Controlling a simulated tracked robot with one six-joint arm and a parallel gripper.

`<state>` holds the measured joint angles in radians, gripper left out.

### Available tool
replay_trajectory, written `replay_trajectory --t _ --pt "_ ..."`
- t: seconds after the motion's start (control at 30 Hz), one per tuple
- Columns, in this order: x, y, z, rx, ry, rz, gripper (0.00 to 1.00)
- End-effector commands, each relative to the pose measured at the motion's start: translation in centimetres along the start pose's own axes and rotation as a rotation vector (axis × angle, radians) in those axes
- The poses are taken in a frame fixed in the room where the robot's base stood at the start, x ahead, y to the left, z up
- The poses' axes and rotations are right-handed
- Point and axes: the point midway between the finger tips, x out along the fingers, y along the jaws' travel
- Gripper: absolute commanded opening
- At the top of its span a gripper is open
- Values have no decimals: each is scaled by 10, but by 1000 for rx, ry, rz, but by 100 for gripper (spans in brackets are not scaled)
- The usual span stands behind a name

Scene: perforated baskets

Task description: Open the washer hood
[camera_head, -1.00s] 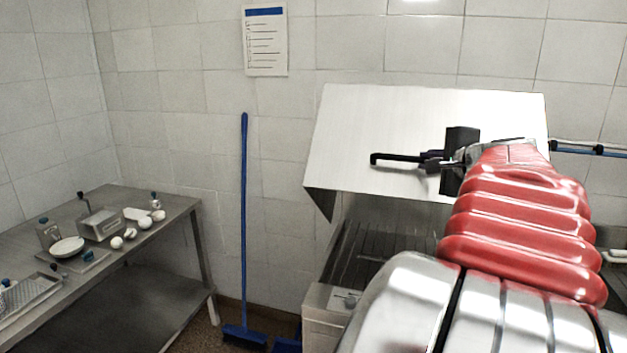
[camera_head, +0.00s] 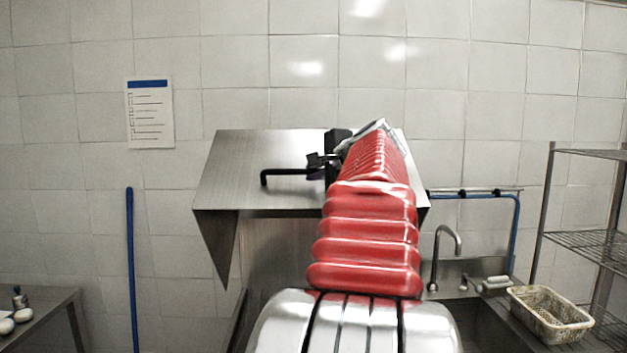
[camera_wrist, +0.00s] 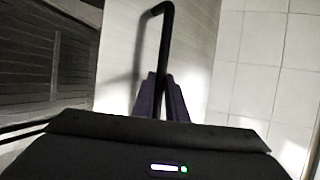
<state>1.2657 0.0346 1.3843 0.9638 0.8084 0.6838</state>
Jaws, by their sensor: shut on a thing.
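The washer hood (camera_head: 240,190) is a large grey metal cover in the middle of the head view. It is raised, with a gap beneath it and its dark triangular side (camera_head: 217,240) showing. A black bar handle (camera_head: 287,172) stands out from its face. My gripper (camera_head: 318,166) is at the right part of this handle, shut on it; my red arm hides the hood's right part. In the wrist view, the purple-dark fingers (camera_wrist: 160,98) close around the handle (camera_wrist: 166,40), whose bent end reaches past them. The pale hood face (camera_wrist: 190,50) lies behind.
A sink tap (camera_head: 445,250) and a perforated basket (camera_head: 550,313) stand at the right, beside a wire shelf (camera_head: 590,243). A blue broom handle (camera_head: 131,260) leans by the left wall, near a metal table (camera_head: 45,300). Tiled wall rises behind the hood.

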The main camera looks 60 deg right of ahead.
Motion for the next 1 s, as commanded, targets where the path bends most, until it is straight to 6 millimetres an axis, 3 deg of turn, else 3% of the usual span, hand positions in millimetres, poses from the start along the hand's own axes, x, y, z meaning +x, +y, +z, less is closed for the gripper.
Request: replay_trajectory --t 0.4,0.43,0.67,1.0 --pt "1 -2 4 -2 -6 -1 0" --pt "1 -2 4 -2 -6 -1 14" --pt "1 -2 4 -2 -5 0 31" --pt "-2 -2 4 -3 -4 -1 31"
